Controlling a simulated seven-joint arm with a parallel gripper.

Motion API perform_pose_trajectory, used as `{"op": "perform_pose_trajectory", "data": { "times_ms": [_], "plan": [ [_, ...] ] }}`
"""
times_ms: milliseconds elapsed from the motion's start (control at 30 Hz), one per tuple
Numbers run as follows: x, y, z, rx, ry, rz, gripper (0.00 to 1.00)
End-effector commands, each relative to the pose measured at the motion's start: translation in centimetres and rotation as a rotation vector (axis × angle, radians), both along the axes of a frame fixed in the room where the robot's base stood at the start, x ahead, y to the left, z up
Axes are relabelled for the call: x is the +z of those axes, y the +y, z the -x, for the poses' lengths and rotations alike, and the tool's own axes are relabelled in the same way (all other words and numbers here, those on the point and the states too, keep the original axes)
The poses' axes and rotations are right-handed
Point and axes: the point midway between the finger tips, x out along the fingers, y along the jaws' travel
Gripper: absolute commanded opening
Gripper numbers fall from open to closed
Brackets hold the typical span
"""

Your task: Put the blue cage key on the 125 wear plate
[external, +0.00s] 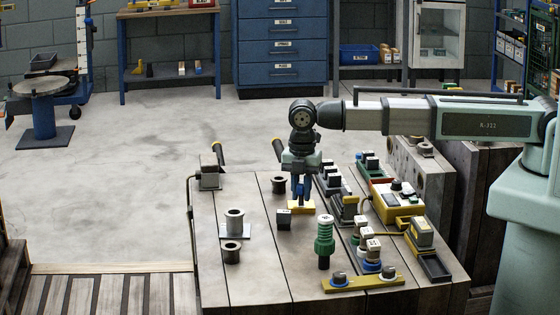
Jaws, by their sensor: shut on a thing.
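My gripper (301,196) points straight down over the middle of the bench. It is shut on a small blue thing (301,187), which I take to be the blue cage key; the fingers hide most of it. A flat yellow piece (307,208) lies just below the fingertips; I cannot tell whether the key touches it. A dark block (284,222) stands at its front left. No 125 marking is legible, so I cannot tell which piece is the 125 wear plate.
A green ribbed plug (325,240) stands in front to the right. A yellow bar (362,283) with blue-collared knobs lies at the front. The right side is crowded; the bench's front left (240,285) is clear.

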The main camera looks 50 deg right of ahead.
Motion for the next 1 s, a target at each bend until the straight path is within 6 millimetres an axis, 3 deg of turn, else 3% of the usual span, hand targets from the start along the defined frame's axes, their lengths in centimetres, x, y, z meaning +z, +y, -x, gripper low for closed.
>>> {"op": "perform_pose_trajectory", "data": {
  "times_ms": [33, 67, 333, 667, 1000],
  "plan": [
    [-0.1, 0.0, 0.0, 0.000, 0.000, 0.000, 0.00],
    [-0.2, 0.0, 0.0, 0.000, 0.000, 0.000, 0.22],
    [-0.1, 0.0, 0.0, 0.000, 0.000, 0.000, 0.47],
    [0.2, 0.0, 0.0, 0.000, 0.000, 0.000, 0.47],
    [4.4, 0.1, -0.1, 0.000, -0.001, -0.002, 0.47]
  ]
}}
